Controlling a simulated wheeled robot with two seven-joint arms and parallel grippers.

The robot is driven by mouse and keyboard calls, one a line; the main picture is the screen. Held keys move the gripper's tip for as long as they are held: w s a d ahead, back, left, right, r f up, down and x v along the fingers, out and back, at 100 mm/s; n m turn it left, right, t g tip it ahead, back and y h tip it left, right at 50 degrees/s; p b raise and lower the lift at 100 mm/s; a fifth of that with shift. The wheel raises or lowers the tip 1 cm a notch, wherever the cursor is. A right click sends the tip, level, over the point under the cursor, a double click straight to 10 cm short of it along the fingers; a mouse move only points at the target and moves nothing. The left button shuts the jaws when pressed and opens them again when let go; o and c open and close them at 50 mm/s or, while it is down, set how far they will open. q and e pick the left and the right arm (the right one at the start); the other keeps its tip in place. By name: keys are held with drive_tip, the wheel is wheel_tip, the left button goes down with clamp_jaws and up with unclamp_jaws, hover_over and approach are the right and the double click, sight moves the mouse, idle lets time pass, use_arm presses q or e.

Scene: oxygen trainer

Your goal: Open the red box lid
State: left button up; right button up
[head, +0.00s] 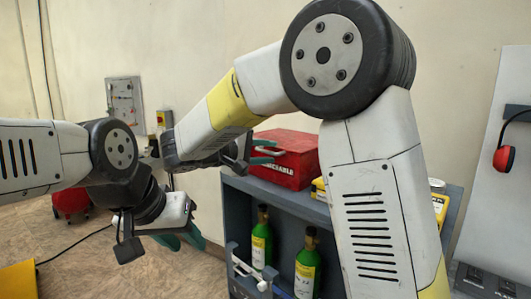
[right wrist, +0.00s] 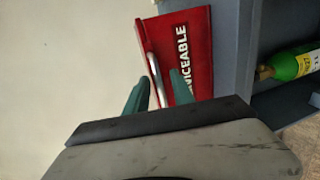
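The red box (head: 300,165) sits shut on top of a grey-blue cabinet, with white lettering and a pale handle on its front. In the right wrist view, the box (right wrist: 198,50) appears turned on its side, with its pale handle (right wrist: 154,72) along one edge. My right gripper (head: 264,151) is at the box's left side, fingers apart. In the right wrist view, the teal fingertips (right wrist: 159,87) stand on either side of the handle's lower end; contact cannot be told. My left gripper (head: 182,238) hangs empty at lower left, away from the box, its teal fingers apart.
The grey-blue cabinet (head: 233,205) holds green bottles (head: 307,262) with yellow labels on its open shelf. A yellow item (head: 319,188) lies right of the box, partly behind my right arm. Red earmuffs (head: 504,158) hang at far right. Open floor lies left of the cabinet.

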clamp_jaws()
drive_tip(key=shift+f, duration=0.1)
